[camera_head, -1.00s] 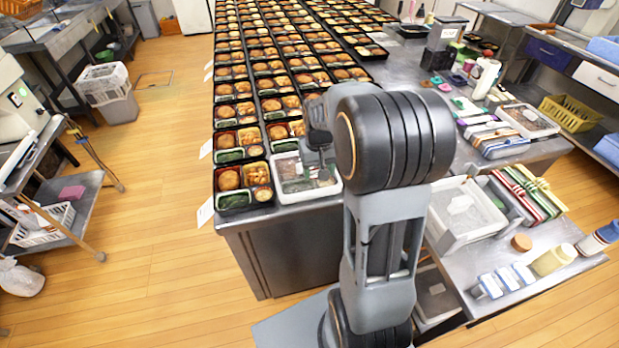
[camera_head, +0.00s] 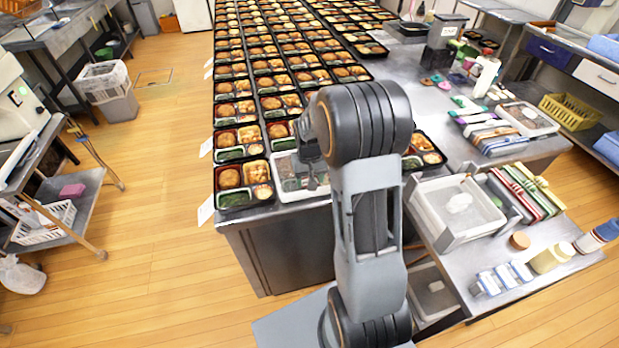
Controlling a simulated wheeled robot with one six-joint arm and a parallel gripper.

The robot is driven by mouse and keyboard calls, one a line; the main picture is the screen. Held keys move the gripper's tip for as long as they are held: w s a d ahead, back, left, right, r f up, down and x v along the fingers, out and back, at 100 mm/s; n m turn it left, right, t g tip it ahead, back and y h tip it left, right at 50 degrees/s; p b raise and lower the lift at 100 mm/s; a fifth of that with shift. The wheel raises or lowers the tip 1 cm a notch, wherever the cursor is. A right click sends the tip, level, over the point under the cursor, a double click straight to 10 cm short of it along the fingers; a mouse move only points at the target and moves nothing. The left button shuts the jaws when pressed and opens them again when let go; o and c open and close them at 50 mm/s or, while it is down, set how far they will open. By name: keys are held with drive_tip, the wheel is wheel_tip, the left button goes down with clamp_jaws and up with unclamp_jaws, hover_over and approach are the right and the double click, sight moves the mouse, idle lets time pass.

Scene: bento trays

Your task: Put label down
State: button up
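Several small white labels lie along the left edge of the bento table, one at the near corner (camera_head: 205,211) and one farther back (camera_head: 206,147). My gripper (camera_head: 312,182) points down over a white-rimmed tray (camera_head: 284,196) at the near end of the table. My arm covers part of the gripper, and its fingers are small and dark. I cannot tell whether they are open or shut, or whether a label is between them.
Rows of filled bento trays (camera_head: 243,187) cover the table's left part. Another bento (camera_head: 437,157) shows right of my arm. A white bin (camera_head: 458,206) and stacked packs (camera_head: 530,190) stand on the right lower table. The wooden floor at left is mostly clear.

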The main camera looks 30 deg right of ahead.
drive_tip(key=shift+f, duration=0.15)
drive_tip(key=shift+s+a+f+b, duration=0.1)
drive_tip(key=shift+s+f+b, duration=0.3)
drive_tip(key=shift+f+b, duration=0.2)
drive_tip(key=o, duration=0.7)
drive_tip(key=shift+o, duration=0.9)
wheel_tip(320, 180, up, 13)
drive_tip(key=shift+w+p, duration=0.35)
drive_tip(key=shift+p, duration=0.1)
drive_tip(key=s+a+r+n+t, duration=0.1)
drive_tip(key=s+a, duration=0.3)
drive_tip(key=s, duration=0.4)
drive_tip(key=s+a+r+n+t, duration=0.1)
drive_tip(key=s+a+r+t, duration=0.1)
drive_tip(key=s+a, duration=0.3)
drive_tip(key=shift+s+a+r+t, duration=0.2)
drive_tip(key=shift+s+t, duration=0.3)
drive_tip(key=shift+s, duration=1)
